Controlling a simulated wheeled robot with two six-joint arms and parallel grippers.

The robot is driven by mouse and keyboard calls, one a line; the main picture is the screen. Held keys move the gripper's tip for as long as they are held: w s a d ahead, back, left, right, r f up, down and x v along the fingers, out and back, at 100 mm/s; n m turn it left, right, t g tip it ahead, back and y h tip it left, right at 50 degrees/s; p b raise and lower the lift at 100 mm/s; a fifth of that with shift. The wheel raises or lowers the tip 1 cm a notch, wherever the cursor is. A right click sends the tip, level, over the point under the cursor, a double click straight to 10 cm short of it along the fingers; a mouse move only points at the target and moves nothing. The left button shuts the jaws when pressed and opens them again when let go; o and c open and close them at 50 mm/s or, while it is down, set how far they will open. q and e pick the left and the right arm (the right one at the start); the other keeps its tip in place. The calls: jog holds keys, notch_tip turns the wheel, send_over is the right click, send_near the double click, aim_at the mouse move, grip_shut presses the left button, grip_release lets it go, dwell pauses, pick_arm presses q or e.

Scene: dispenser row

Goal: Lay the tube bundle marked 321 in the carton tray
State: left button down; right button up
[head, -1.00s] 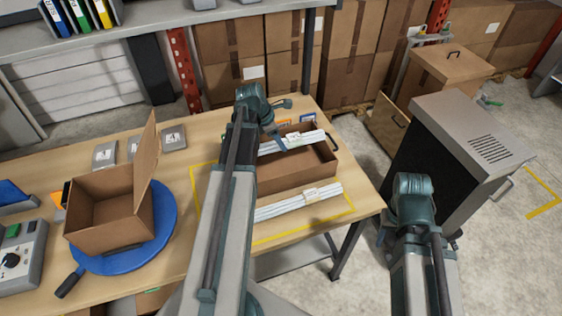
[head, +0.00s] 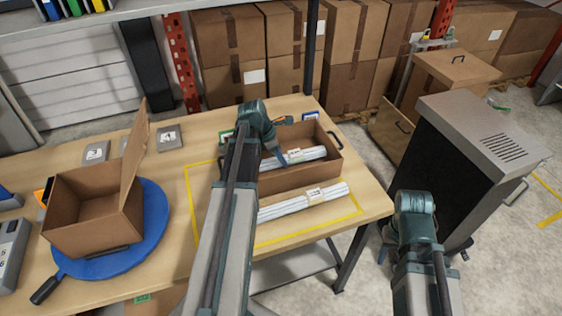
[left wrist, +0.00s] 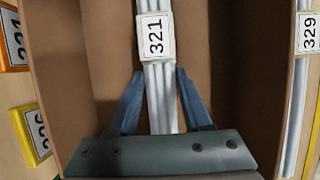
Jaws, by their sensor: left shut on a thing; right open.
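The bundle marked 321 (head: 308,154), white tubes with a white label, is inside the open brown carton tray (head: 290,180). In the left wrist view the bundle (left wrist: 155,38) runs lengthwise between the tray's walls. My left gripper (head: 281,157) reaches down into the tray and is shut on the bundle, one blue finger on each side, just below the label (left wrist: 160,75). Whether the bundle touches the tray floor is hard to tell. My right gripper (head: 384,254) is open, mostly hidden behind its own arm, right of the table and away from the tray.
A bundle marked 329 (head: 310,197) lies on the table before the tray, inside yellow tape. Number cards (left wrist: 35,135) stand beyond the tray. An open carton (head: 92,225) sits on a blue turntable (head: 155,225) at left. A dark cabinet (head: 450,165) stands right of the table.

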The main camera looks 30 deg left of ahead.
pick_arm(q)
jog(key=shift+r, duration=0.1)
jog(key=c, duration=0.8)
grip_release()
jog(key=shift+f, duration=0.2)
jog(key=o, duration=0.5)
jog(key=shift+c, duration=0.2)
jog(key=shift+r, duration=0.1)
jog(key=shift+p+v, duration=0.7)
jog(key=shift+v, duration=0.05)
jog(key=p+v, duration=1)
jog(key=shift+r, duration=0.35)
jog(key=shift+s+a, duration=0.1)
